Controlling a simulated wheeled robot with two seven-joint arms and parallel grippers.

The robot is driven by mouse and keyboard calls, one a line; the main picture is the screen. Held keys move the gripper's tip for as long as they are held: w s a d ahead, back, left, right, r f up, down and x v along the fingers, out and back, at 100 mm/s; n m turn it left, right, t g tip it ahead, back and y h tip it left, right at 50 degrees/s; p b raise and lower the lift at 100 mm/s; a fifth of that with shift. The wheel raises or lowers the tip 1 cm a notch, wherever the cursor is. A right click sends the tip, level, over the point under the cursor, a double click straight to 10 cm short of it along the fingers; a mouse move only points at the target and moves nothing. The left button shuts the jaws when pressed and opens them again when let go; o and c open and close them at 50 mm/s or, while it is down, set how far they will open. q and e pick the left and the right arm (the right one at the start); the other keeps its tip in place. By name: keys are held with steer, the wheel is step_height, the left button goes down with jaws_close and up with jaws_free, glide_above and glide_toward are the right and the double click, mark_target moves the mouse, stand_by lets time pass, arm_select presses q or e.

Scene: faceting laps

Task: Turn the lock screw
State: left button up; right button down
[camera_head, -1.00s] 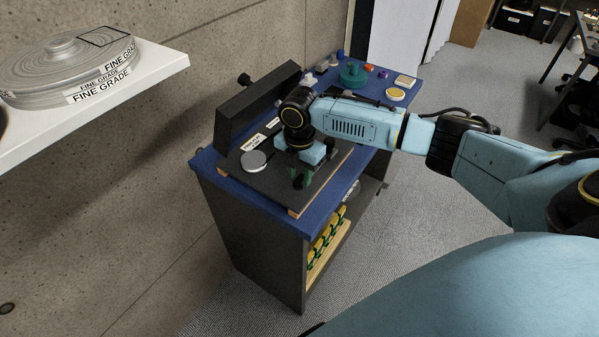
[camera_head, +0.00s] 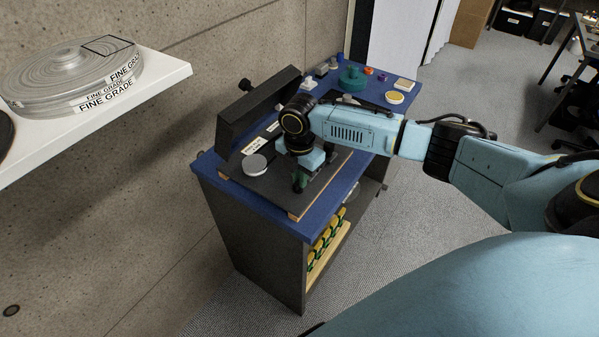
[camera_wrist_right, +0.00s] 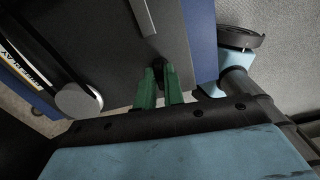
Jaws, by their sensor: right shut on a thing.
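My right gripper (camera_head: 299,184) points down at the front right part of a dark machine plate (camera_head: 272,192) on the blue-topped cabinet. In the right wrist view its two green fingers (camera_wrist_right: 160,82) are close together on a small black screw (camera_wrist_right: 157,66) at the plate. The screw's head is mostly hidden between the fingertips, so its turn angle cannot be read. In the head view the wrist and fingers hide the screw. My left gripper is not in view.
A round silver disc (camera_head: 254,165) sits on the plate left of the gripper. Small coloured parts and a green round piece (camera_head: 352,79) lie at the cabinet's back. A white shelf (camera_head: 150,80) holds discs.

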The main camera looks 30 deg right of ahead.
steer(key=m+p, duration=0.4)
steer(key=p, duration=0.1)
steer(key=m+p, duration=0.2)
steer(key=shift+s+r, duration=0.15)
steer(key=shift+r, duration=0.1)
steer(key=m+p, duration=0.3)
steer(key=shift+m, duration=0.3)
steer(key=m+p, duration=0.3)
steer(key=m, duration=0.2)
steer(key=shift+s+a+f+p, duration=0.1)
steer(key=shift+p, duration=0.3)
steer(key=m+p, duration=0.1)
steer(key=m, duration=0.2)
steer(key=shift+f+m+p, duration=0.1)
steer(key=shift+m+p, duration=0.6)
steer(key=shift+m, duration=0.8)
steer(key=c, duration=1.5)
jaws_free()
